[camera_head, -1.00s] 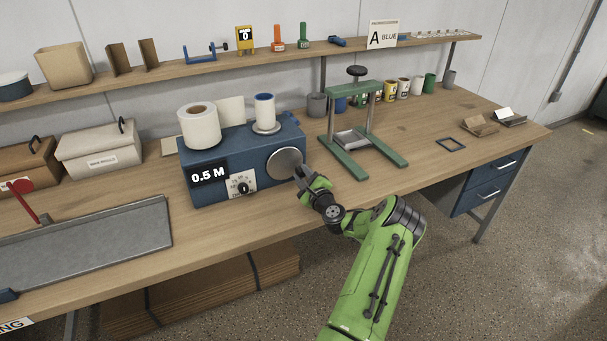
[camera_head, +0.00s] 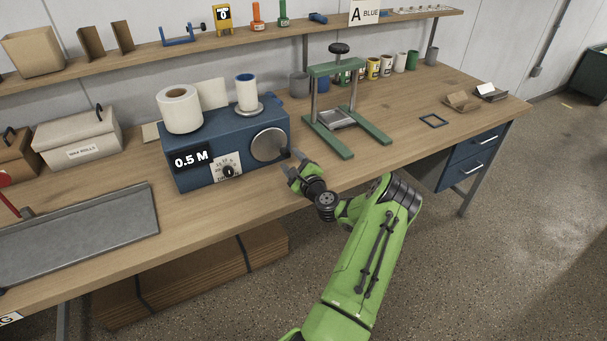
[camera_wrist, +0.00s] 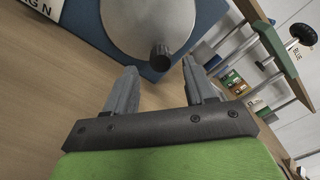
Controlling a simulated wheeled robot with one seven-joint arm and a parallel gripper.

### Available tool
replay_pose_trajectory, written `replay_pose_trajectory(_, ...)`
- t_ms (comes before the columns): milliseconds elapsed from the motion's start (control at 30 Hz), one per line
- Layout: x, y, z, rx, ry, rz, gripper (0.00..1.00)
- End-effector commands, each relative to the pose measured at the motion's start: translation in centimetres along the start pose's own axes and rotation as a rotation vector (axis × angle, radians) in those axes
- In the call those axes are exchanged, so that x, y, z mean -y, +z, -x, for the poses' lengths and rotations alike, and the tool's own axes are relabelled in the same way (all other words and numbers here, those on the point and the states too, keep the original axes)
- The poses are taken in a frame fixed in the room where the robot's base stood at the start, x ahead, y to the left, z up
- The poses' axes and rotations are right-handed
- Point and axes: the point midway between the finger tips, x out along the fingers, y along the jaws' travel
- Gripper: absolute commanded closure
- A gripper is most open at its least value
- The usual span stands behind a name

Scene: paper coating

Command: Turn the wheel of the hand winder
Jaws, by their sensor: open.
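The hand winder (camera_head: 228,140) is a blue box on the bench with a white "0.5 M" label and a dial on its front. Its grey round wheel (camera_head: 268,145) is at the right of the front face, with a dark crank knob (camera_head: 285,153) near its lower right rim. In the wrist view the wheel (camera_wrist: 148,22) fills the top, and the knob (camera_wrist: 160,57) points toward me. My gripper (camera_head: 292,173) is open and empty just in front of the wheel. In the wrist view its fingers (camera_wrist: 158,78) are spread, with the knob between and beyond their tips.
A green press frame (camera_head: 345,100) stands to the right of the winder. A white roll (camera_head: 180,108) and a smaller blue-ended roll (camera_head: 246,92) sit on the winder's top. A grey metal tray (camera_head: 80,235) lies at left. The bench's right front is mostly clear.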

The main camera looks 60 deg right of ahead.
Motion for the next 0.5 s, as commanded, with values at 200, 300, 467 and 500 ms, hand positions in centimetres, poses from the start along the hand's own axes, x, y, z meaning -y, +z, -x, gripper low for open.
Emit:
replay_pose_trajectory(200, 0.0, -0.2, 6.5, -0.006, 0.001, -0.006, 0.45)
replay_pose_trajectory(300, 0.0, -0.2, 9.1, -0.006, 0.000, -0.005, 0.45)
replay_pose_trajectory(467, 0.0, -0.1, 11.8, -0.004, 0.000, -0.003, 0.45)
replay_pose_trajectory(500, 0.0, -0.1, 12.1, -0.003, -0.001, -0.001, 0.45)
